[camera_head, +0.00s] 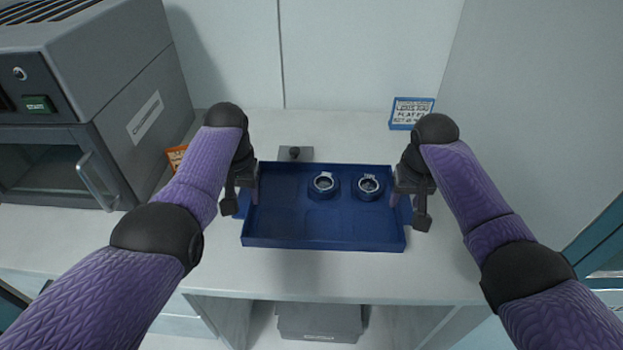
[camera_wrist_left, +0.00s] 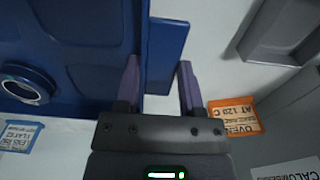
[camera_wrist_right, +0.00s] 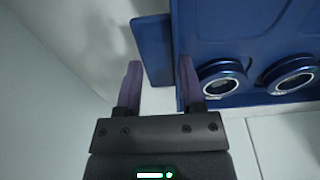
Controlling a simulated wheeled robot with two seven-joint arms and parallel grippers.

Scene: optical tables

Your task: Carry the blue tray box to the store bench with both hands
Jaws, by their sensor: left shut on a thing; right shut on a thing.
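The blue tray box (camera_head: 290,232) is level in front of me, over the white bench top (camera_head: 225,275). I cannot tell whether it rests on it or is just above. Two round, blue-rimmed optics (camera_head: 323,184) (camera_head: 368,186) sit in its far compartments; the near ones look empty. My left gripper (camera_head: 246,190) is shut on the tray's left side handle, whose blue tab (camera_wrist_left: 166,50) lies between the fingers in the left wrist view. My right gripper (camera_head: 402,190) is shut on the right side handle (camera_wrist_right: 153,48).
A grey oven (camera_head: 120,110) stands at the left, with an orange sign (camera_head: 176,157) beside it. A small grey plate with a dark knob (camera_head: 295,154) lies behind the tray. A blue-framed sign (camera_head: 411,113) stands at the back right. A wall closes off the right side.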

